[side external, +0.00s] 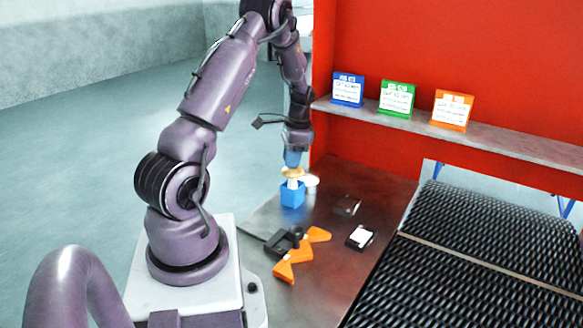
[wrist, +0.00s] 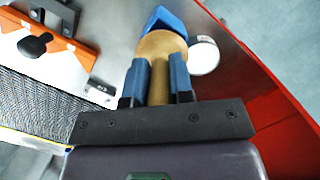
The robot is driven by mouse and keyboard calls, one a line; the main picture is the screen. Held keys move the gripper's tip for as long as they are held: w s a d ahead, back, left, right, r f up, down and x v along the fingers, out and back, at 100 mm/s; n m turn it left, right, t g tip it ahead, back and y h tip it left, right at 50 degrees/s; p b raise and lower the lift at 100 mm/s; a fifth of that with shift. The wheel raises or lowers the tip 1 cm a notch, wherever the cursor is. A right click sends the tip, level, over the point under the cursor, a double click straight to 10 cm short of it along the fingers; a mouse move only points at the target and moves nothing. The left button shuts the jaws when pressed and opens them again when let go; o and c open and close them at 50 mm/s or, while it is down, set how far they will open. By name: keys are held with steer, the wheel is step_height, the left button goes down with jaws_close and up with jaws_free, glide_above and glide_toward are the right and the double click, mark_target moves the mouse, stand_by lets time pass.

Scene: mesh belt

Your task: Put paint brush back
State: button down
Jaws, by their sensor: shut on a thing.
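My gripper (side external: 293,158) points down over the back left of the metal table, its blue fingers shut on the paint brush (side external: 292,173). In the wrist view my gripper (wrist: 159,72) has a finger on each side of the tan handle, and the brush's wide round tan part (wrist: 162,46) lies beyond the fingertips. A pale part shows under the tan part in the side view. The blue holder (side external: 292,195) is directly below the brush; it also shows in the wrist view (wrist: 168,20), partly hidden by the brush. I cannot tell whether the brush's lower end is inside it.
A white round item (side external: 312,181) stands close beside the holder. Orange and black tools (side external: 297,254) and small dark boxes (side external: 360,237) lie nearer the front. A black mesh belt (side external: 480,250) is at right; a shelf (side external: 460,136) with cards is behind.

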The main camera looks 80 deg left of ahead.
mark_target(291, 171)
steer(key=shift+f, duration=1.55)
steer(key=shift+f, duration=0.3)
steer(key=c, duration=1)
jaws_free()
steer(key=shift+r, duration=0.1)
